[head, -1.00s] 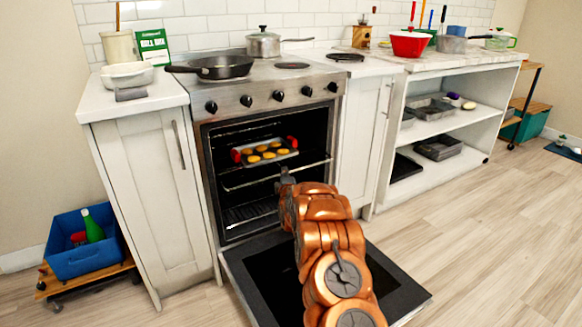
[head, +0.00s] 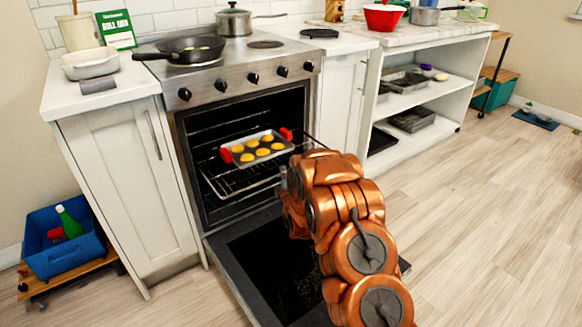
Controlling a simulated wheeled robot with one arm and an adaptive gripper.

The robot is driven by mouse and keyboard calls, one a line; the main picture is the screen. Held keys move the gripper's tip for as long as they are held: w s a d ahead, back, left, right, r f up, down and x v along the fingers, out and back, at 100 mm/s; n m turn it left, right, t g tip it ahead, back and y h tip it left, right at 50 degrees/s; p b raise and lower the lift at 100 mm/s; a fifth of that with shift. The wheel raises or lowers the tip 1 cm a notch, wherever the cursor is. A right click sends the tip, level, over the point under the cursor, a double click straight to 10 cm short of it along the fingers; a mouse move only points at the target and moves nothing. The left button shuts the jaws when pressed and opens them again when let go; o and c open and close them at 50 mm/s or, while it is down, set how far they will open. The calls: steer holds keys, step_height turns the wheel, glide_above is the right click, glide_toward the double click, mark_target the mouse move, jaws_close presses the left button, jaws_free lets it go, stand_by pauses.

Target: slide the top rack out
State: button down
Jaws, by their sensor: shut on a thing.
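The oven (head: 192,215) stands with its door (head: 255,270) folded down. The top rack (head: 226,182) sticks partly out of the oven, over the open door. A baking tray with red handles (head: 258,149) rests on the rack and holds several yellow-orange round pieces. My gripper (head: 284,176) is at the rack's front right part and is shut on the rack. My copper-coloured arm hides most of the gripper and the rack's front right corner. The lower part of the oven is dark, and the rack hides some of it.
A black pan (head: 188,49) and a steel pot (head: 234,20) stand on the stove top. A white cabinet (head: 125,190) flanks the oven at the left. A blue crate (head: 62,240) sits on a low wheeled board at the floor's left.

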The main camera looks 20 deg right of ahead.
steer(key=shift+s+f, duration=0.1)
steer(key=shift+s, duration=0.4)
steer(key=c, duration=1.2)
jaws_free()
steer(key=shift+s, duration=0.1)
steer(key=s+a, duration=0.1)
steer(key=s, duration=0.6)
steer(key=shift+a, duration=0.1)
